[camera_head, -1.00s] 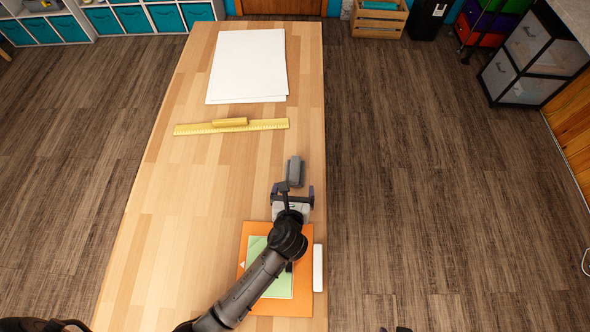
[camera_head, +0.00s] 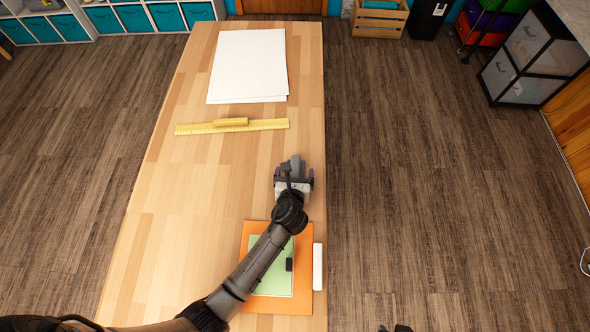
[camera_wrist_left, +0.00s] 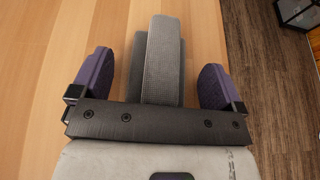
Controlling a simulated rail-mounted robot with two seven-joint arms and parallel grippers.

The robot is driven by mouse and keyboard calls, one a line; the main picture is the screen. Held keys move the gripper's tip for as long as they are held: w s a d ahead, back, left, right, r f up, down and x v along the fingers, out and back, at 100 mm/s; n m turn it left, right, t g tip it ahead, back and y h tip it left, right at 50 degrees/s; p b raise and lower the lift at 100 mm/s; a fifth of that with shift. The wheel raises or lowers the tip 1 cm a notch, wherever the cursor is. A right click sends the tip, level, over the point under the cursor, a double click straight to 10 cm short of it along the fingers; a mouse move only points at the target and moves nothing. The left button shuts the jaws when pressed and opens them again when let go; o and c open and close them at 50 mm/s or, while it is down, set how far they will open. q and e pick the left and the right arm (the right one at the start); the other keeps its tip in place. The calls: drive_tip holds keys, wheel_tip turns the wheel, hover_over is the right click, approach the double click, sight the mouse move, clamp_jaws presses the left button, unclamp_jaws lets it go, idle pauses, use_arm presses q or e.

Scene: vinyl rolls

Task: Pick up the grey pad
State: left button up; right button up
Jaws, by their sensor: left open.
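The grey pad (camera_head: 295,163) is a small ridged grey block on the right part of the wooden table. In the left wrist view the pad (camera_wrist_left: 163,55) lies between the two purple fingers of my left gripper (camera_wrist_left: 157,72), with a gap on each side. My left gripper (camera_head: 293,174) is open, and its fingers reach along both sides of the pad. The gripper bar hides the pad's near end. What seems to be a small part of my right gripper (camera_head: 394,328) shows at the bottom edge, too little to tell its state.
White sheets (camera_head: 248,66) and a yellow ruler (camera_head: 200,128) with a yellow piece lie farther back. An orange sheet (camera_head: 304,262) with a green one (camera_head: 285,283) lies under my left arm, beside a white bar (camera_head: 318,267). The table's right edge is close to the pad.

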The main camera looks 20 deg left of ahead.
sight(295, 175)
use_arm(q)
drive_tip(key=shift+c, duration=0.4)
drive_tip(key=c, duration=0.9)
drive_tip(key=shift+r, duration=0.5)
drive_tip(key=r, duration=0.3)
drive_tip(key=shift+s+d+r, duration=0.3)
drive_tip(key=shift+s, duration=0.05)
drive_tip(key=s+d+r, duration=0.6)
drive_tip(key=s, duration=0.2)
drive_tip(key=shift+s+d+r+b, duration=0.15)
drive_tip(key=shift+s+r+b, duration=0.05)
drive_tip(key=shift+s+b, duration=0.2)
